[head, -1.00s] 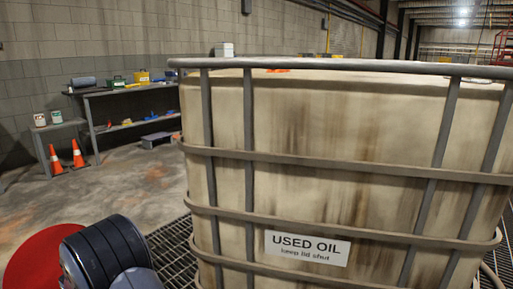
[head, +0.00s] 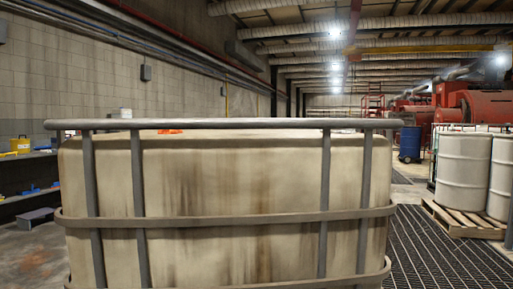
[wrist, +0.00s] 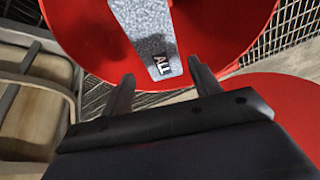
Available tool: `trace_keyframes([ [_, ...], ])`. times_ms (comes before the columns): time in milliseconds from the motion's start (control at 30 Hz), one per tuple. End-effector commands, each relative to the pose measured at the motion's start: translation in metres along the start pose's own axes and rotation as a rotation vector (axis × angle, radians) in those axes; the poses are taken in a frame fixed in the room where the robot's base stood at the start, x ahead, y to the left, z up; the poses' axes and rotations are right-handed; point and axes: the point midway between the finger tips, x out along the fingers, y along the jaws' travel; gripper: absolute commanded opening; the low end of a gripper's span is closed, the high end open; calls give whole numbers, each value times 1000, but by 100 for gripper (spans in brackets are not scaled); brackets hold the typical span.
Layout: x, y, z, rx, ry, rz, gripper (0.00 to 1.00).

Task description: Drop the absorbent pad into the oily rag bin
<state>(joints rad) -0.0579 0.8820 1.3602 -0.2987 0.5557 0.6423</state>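The pad shows against a round red shape with a raised rim (wrist: 236,52), which looks like the open oily rag bin. I cannot tell how deep the pad sits, and its far end is cut off by the frame. Neither bin, pad nor gripper shows in the head view.
A stained used-oil tank (head: 230,210) in a metal cage fills the head view's front. A second red surface (wrist: 280,105) lies at right in the wrist view. White drums stand on a wooden pallet (head: 458,218) at right. Floor grating (head: 425,250) is clear beside them.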

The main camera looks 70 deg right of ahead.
Motion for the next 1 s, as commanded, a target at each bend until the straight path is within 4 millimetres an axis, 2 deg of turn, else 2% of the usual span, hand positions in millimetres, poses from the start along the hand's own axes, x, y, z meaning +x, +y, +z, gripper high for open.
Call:
trace_keyframes([
  [33, 0, 0, 0, 0, 0, 0, 63],
  [200, 0, 0, 0, 0, 0, 0, 76],
  [467, -3, 0, 0, 0, 0, 0, 76],
  [567, -15, 0, -2, 0, 2, -1, 76],
  [800, -64, -1, -2, -1, 2, -1, 76],
  [1000, -96, 0, -1, 0, 0, 0, 76],
])
